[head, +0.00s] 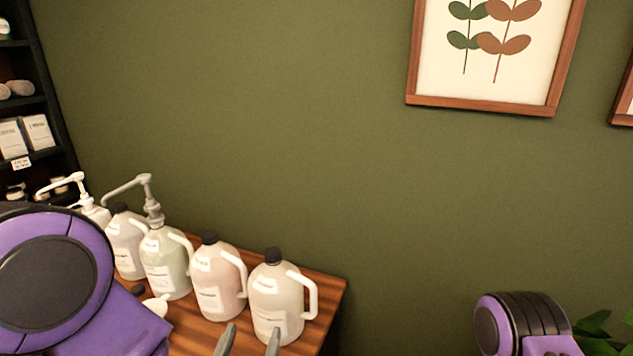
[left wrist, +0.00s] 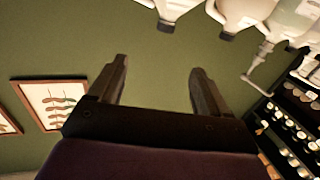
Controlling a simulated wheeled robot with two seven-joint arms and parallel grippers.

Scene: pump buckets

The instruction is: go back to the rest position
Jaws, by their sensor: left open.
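My left gripper (head: 249,342) shows only its two finger tips at the bottom of the head view, in front of the right-hand jugs. In the left wrist view the left gripper (left wrist: 159,68) is open, with nothing between its fingers. Part of my right arm (head: 522,325) shows at the lower right of the head view; its gripper is out of view.
A wooden table (head: 325,288) holds several jugs, including a white one (head: 277,300), a pink one (head: 218,285) and a greenish one with a pump (head: 166,262). A dark shelf (head: 50,105) stands left. A framed picture (head: 487,103) hangs on the green wall.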

